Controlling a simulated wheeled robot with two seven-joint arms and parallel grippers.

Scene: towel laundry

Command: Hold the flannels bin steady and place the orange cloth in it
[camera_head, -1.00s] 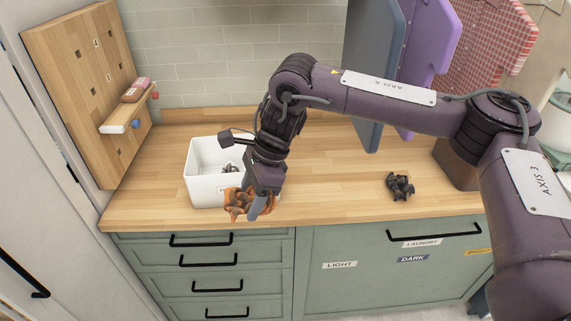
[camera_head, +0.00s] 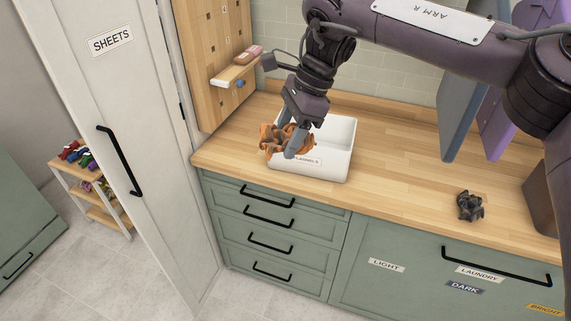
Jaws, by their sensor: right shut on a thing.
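The orange cloth (camera_head: 283,139) is crumpled and shut in my right gripper (camera_head: 293,144), which comes down from above. The cloth hangs at the front left side of the white flannels bin (camera_head: 334,148) and covers part of its rim and front wall. I cannot tell whether the cloth touches the bin. The bin stands upright on the wooden counter, with its label partly showing on the front. My left gripper is not in view.
A dark crumpled cloth (camera_head: 470,206) lies on the counter at the right. A pegboard with a small shelf (camera_head: 235,74) stands behind the bin at the left. Grey and purple towels hang at the back right. The counter (camera_head: 400,185) between bin and dark cloth is clear.

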